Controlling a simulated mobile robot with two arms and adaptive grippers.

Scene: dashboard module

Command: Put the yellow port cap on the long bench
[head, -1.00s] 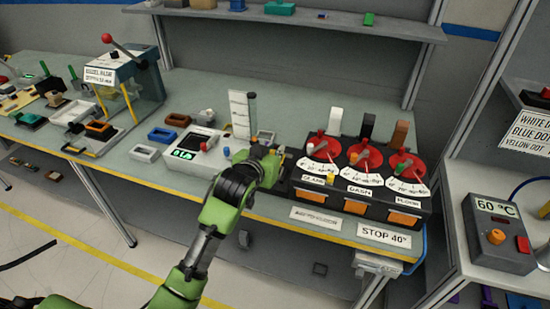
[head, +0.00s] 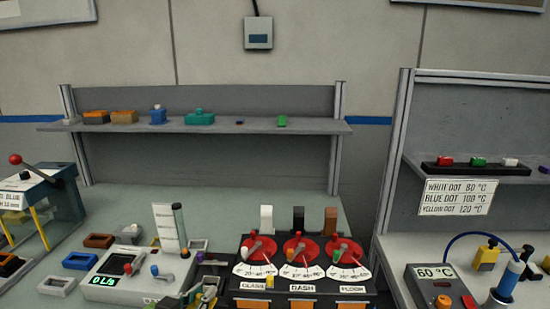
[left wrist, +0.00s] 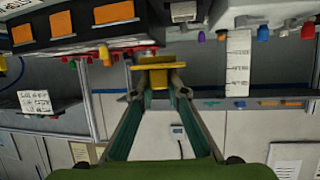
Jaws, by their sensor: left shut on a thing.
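My left gripper (left wrist: 160,85) is shut on a yellow piece, the yellow port cap (left wrist: 150,76), held between its fingertips in the left wrist view. In the head view my left gripper (head: 207,291) shows only partly at the lower edge, with a bit of yellow at it, in front of the grey flow unit and left of the dial box. The long bench (head: 120,205) is the grey-green top running across the head view. My right gripper is not in view.
The dial box (head: 300,262) with red dials stands right of the gripper. The flow unit (head: 135,272) with a green display, a clear tube (head: 180,228) and small trays (head: 80,261) stand on the left. Bare bench lies behind them, under a shelf (head: 250,127).

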